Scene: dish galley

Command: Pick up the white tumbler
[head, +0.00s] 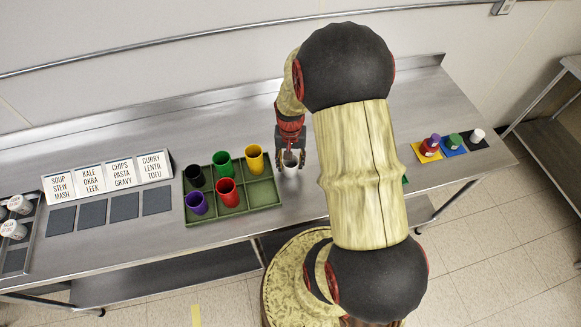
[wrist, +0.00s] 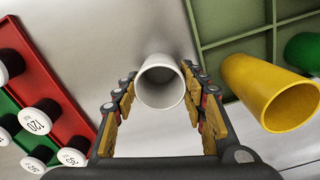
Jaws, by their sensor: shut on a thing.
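The white tumbler (wrist: 160,84) stands between the two fingers of my gripper (wrist: 159,92) in the wrist view, its open mouth facing the camera. The fingers are shut on it, one on each side. In the head view my gripper (head: 290,157) points down at the counter just right of the green tray, and the tumbler (head: 291,161) shows between the fingers, partly covered by them. I cannot tell whether its base touches the counter.
The green divided tray (head: 262,193) holds black, green, yellow (head: 255,159), red and purple tumblers. In the wrist view, white-capped pieces stand on a red and green board (wrist: 50,75) at left. Colored mats with small items (head: 453,146) lie at far right. Label cards (head: 106,176) stand left.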

